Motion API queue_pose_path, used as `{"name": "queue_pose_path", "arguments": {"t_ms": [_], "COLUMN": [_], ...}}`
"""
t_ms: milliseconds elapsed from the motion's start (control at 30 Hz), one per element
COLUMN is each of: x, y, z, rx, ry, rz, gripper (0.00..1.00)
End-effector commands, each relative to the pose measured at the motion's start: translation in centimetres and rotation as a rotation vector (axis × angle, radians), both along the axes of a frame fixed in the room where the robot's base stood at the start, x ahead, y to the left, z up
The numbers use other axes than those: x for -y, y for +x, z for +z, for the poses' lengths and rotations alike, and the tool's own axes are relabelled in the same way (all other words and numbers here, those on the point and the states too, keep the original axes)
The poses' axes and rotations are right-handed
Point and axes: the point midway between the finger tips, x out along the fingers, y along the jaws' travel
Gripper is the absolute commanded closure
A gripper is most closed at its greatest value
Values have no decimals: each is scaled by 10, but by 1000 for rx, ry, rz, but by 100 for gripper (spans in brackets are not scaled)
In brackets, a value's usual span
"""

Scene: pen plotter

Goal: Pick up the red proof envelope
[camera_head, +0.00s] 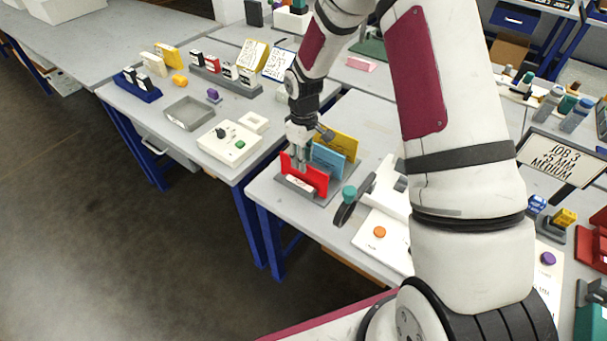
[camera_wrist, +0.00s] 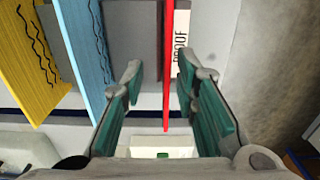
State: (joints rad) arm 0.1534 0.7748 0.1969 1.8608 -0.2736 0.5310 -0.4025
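The red proof envelope (camera_head: 311,180) stands upright in the front slot of a grey rack (camera_head: 318,198), with a white label on the rack below it. In the wrist view the envelope (camera_wrist: 168,60) is seen edge-on as a thin red strip, beside a label reading "PROOF". My gripper (camera_head: 299,158) is at the envelope's upper edge. In the wrist view my gripper (camera_wrist: 160,78) is open, with a finger on either side of the red strip. A gap shows on both sides of it, and neither finger clearly touches it.
A blue envelope (camera_head: 327,162) and a yellow envelope (camera_head: 343,143) stand close behind the red one in the rack. A teal-knobbed lever (camera_head: 349,193) and a white machine with an orange button (camera_head: 379,232) are to the right.

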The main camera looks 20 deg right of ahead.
Motion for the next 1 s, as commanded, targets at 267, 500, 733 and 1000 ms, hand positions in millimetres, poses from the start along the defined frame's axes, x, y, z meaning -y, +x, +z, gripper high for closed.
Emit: {"name": "queue_pose_path", "arguments": {"t_ms": [267, 500, 733, 1000], "x": [-4, -3, -3, -3], "y": [-10, -8, -7, -7], "z": [-31, -52, -52, -52], "rx": [-5, -1, -1, -1], "ry": [0, 0, -1, 0], "rz": [1, 1, 1, 0], "gripper": [72, 72, 75, 100]}}
